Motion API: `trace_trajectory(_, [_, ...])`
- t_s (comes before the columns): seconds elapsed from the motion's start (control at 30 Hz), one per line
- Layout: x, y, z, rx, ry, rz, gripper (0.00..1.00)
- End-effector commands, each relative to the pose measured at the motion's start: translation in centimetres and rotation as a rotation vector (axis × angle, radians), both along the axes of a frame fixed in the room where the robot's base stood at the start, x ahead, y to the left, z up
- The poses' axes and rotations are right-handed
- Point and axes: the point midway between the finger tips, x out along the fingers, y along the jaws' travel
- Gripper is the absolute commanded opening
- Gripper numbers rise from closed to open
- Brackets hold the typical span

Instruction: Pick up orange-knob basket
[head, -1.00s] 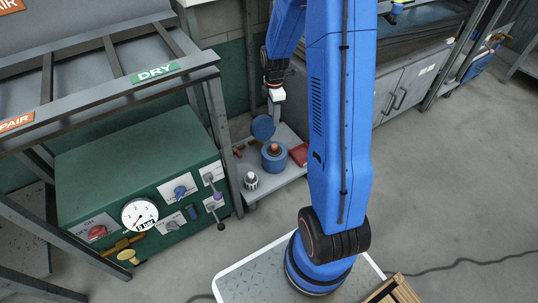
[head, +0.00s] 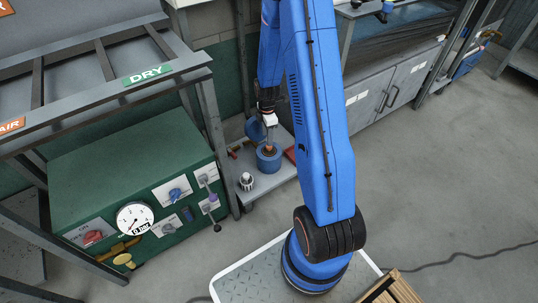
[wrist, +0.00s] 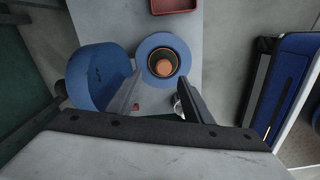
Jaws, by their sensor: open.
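The orange-knob basket shows as an orange knob (wrist: 164,67) in the dark middle of a round blue pot (wrist: 148,43). In the head view the blue pot (head: 268,163) stands on a low grey shelf, with the orange knob at its top. My gripper (wrist: 160,80) is open and empty. Its fingers reach toward the near side of the pot, with the knob just past their tips in the wrist view. In the head view my gripper (head: 269,128) is right above the pot. The basket's body inside the pot is mostly hidden.
A round blue lid (wrist: 97,75) stands beside the pot at left. A red tray (wrist: 174,6) lies on the shelf (wrist: 110,20) beyond it. A small ribbed metal piece (head: 246,182) stands at the shelf's front. The green cabinet (head: 125,190) with gauge borders the shelf at left.

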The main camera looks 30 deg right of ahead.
Motion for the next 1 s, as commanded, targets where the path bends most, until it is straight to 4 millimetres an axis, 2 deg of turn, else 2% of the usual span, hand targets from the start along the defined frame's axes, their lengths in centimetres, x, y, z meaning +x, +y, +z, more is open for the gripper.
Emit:
trace_trajectory(0.17, [-0.1, 0.0, -0.8, 0.0, 0.002, 0.0, 0.46])
trace_trajectory(0.53, [-0.7, -0.4, -5.0, 0.0, 0.002, 0.0, 0.46])
trace_trajectory(0.87, [-0.7, -0.4, -5.5, 0.0, 0.0, 0.0, 0.46])
trace_trajectory(0.9, [-0.7, -0.4, -5.5, 0.0, 0.0, 0.0, 0.44])
trace_trajectory(1.0, [-0.7, -0.4, -5.5, 0.0, 0.0, 0.0, 0.2])
